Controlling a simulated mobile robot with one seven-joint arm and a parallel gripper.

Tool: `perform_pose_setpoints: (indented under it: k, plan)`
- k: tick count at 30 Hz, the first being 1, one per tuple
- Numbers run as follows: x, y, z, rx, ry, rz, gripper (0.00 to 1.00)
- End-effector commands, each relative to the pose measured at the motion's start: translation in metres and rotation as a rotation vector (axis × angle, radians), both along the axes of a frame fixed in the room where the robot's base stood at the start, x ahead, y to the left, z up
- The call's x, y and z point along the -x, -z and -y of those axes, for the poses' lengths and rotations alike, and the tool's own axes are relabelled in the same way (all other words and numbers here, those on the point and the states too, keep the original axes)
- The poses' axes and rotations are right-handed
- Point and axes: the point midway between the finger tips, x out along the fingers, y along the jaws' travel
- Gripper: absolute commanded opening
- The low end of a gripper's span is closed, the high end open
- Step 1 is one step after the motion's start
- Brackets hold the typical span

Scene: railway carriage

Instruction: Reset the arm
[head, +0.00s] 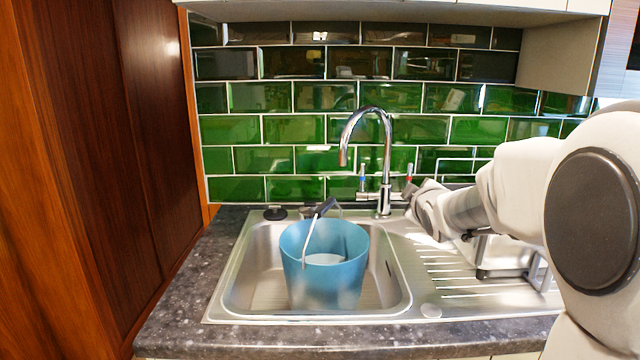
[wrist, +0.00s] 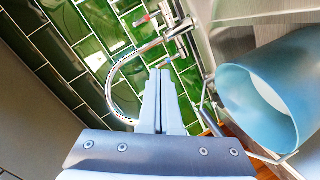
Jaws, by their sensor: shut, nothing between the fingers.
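My arm reaches in from the right in the head view, over the drainboard and toward the tap. My gripper (wrist: 160,75) shows in the wrist view with its two fingers together and nothing between them. In the head view the fingers are hard to make out beside the tap (head: 384,160). The tap also shows in the wrist view (wrist: 122,82), behind the fingertips. A blue bucket (head: 325,262) stands upright in the sink basin, apart from my gripper; it also shows in the wrist view (wrist: 262,95).
The steel sink (head: 232,290) has a drainboard (head: 440,275) on its right. A dish rack (head: 497,262) stands there below my arm. A green tiled wall (head: 290,130) closes the back, a wooden panel (head: 85,150) the left. Cupboards (head: 400,10) hang above.

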Motion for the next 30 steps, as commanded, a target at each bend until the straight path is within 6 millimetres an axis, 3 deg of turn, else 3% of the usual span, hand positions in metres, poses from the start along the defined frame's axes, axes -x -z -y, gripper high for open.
perform_pose_setpoints:
  k: [1,8,15,21,26,27,30]
  plan:
    - [0.021,-0.005,0.000,-0.063,0.031,-0.036,0.00]
    - [0.118,0.005,-0.011,-0.345,0.178,-0.240,0.00]
    - [0.231,0.032,-0.032,-0.602,0.346,-0.455,0.00]
    - [0.316,0.060,-0.049,-0.753,0.486,-0.611,0.00]
    - [0.375,0.082,-0.060,-0.837,0.589,-0.714,0.00]
    - [0.382,0.075,-0.062,-0.848,0.607,-0.730,0.00]
    - [0.379,0.047,-0.061,-0.844,0.603,-0.729,0.00]
